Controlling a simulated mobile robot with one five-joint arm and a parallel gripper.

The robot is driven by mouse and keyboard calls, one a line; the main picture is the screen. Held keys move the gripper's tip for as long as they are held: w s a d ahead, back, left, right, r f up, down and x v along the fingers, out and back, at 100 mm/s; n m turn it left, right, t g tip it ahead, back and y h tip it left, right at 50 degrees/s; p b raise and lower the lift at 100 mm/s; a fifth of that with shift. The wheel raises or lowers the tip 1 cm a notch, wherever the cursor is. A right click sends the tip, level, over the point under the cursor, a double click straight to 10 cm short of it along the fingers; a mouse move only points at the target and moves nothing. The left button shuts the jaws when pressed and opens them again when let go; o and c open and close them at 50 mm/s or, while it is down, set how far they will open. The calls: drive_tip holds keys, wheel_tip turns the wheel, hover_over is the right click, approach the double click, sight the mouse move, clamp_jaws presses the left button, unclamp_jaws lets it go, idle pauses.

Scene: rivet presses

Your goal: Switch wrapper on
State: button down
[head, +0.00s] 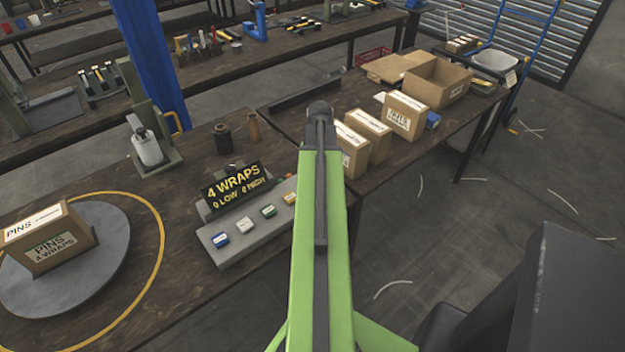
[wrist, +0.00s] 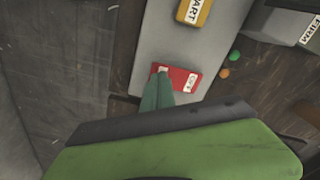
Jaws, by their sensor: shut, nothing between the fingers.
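In the wrist view, a red button (wrist: 187,79) with a white label sits on the panel (wrist: 158,42). A yellow button (wrist: 194,11), its label partly cut to "ART", is above it. My gripper (wrist: 161,74) is shut and empty, its teal fingertips over the red button's left part. I cannot tell whether they touch. The wrapper's round turntable (head: 95,275) holds a PINS box (head: 48,240).
Cardboard boxes (head: 368,135) stand on the bench right of my arm. Two dark spools (head: 222,138) stand behind the sign. A blue post (head: 150,55) rises at the left.

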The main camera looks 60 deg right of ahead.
drive_tip(key=shift+f+b, duration=0.5)
drive_tip(key=shift+f, duration=0.05)
drive_tip(key=shift+r, duration=0.1)
wheel_tip(320, 180, up, 7)
drive_tip(key=p, duration=0.7)
idle(0.3)
drive_tip(key=w+a+n, duration=0.2)
drive_tip(key=w+a, duration=0.4)
drive_tip(key=a, duration=0.1)
drive_tip(key=w+a+n, duration=0.3)
drive_tip(key=w+a, duration=0.2)
drive_tip(key=a, duration=0.3)
drive_tip(key=w+a+n, duration=0.2)
drive_tip(key=w+a, duration=0.4)
drive_tip(key=a, duration=0.2)
drive_tip(key=shift+w+n, duration=0.3)
drive_tip(key=shift+w, duration=0.05)
drive_tip(key=w+a+n, duration=0.2)
drive_tip(key=a+n, duration=0.2)
drive_tip(key=a, duration=0.9)
drive_tip(key=w+a+n, duration=0.2)
drive_tip(key=a+n, duration=0.2)
drive_tip(key=a, duration=1)
